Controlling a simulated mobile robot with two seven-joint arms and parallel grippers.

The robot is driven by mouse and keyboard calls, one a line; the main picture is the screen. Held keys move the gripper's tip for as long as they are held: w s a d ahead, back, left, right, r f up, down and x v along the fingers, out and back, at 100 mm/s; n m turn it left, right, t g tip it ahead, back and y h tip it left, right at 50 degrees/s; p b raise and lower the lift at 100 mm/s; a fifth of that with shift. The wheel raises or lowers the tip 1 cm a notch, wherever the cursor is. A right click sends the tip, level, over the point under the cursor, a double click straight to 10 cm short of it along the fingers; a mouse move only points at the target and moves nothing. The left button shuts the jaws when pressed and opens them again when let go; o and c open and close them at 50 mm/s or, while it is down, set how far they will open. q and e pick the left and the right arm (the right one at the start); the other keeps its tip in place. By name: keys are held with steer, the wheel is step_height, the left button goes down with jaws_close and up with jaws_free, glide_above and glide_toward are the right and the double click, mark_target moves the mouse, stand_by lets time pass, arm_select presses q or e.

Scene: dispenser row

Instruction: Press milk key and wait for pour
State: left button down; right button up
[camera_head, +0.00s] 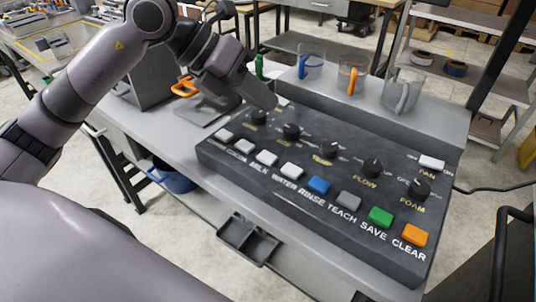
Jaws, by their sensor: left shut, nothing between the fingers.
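The dark control panel (300,158) lies on the bench with a row of keys along its front edge. The white milk key (269,159) is third from the left, with the MILK label below it. The white water key (291,170) is to its right. My left gripper (270,103) is shut and empty at the panel's back left, near the leftmost knobs. It is apart from the milk key and hides part of the panel's back edge. No pour is visible. My right gripper is out of view.
Clear jugs with blue (304,66), orange (352,80) and grey (402,97) handles stand on the ledge behind the panel. Several black knobs (372,167) rise from the panel. An orange handle (185,87) shows left of my gripper. A small dark tray (247,240) hangs in front.

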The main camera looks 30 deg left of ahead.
arm_select(q)
steer(key=b, duration=0.7)
glide_above(262, 156)
step_height(262, 156, down, 8)
steer(key=shift+r, duration=0.1)
steer(key=shift+w+f, duration=0.1)
steer(key=shift+f, duration=0.4)
stand_by(1.1)
steer(key=shift+f+b, duration=0.4)
steer(key=shift+f+b, duration=0.4)
steer(key=shift+f, duration=0.1)
stand_by(0.5)
steer(key=shift+r, duration=0.2)
steer(key=shift+r+p, duration=0.75)
